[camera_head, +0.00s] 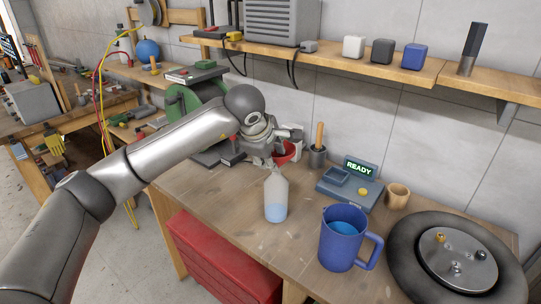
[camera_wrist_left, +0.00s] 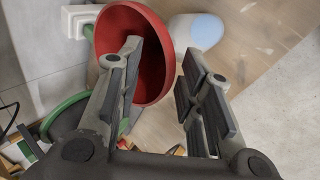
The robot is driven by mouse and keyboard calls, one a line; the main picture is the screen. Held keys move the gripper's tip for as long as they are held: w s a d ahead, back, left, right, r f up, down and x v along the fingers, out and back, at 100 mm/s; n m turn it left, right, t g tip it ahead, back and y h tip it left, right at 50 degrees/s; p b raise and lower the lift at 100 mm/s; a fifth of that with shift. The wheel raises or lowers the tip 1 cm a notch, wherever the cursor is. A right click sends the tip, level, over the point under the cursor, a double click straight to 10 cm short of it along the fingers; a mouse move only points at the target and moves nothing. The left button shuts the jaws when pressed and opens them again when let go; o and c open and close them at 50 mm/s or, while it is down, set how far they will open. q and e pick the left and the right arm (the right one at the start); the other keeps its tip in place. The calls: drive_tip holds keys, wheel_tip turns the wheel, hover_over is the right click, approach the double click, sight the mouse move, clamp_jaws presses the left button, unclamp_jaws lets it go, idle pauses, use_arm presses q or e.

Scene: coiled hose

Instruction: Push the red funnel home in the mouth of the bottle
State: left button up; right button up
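The red funnel (camera_head: 285,153) shows just behind and above the clear bottle (camera_head: 276,190), partly hidden by my left gripper (camera_head: 266,158). The bottle stands upright on the workbench with pale blue liquid in it. In the left wrist view the funnel's red bowl (camera_wrist_left: 150,62) lies behind one finger. My left gripper (camera_wrist_left: 165,85) is open, with a clear gap between its fingers and the funnel's rim showing in that gap. The bottle (camera_wrist_left: 200,30) shows beyond the funnel. The funnel's spout is hidden, so I cannot tell how it meets the bottle's mouth. My right gripper is not in view.
A blue jug (camera_head: 340,245) stands to the right of the bottle on the workbench (camera_head: 240,205).

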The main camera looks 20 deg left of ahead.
use_arm(q)
drive_tip(key=v, duration=1.2)
drive_tip(key=shift+w, duration=0.1)
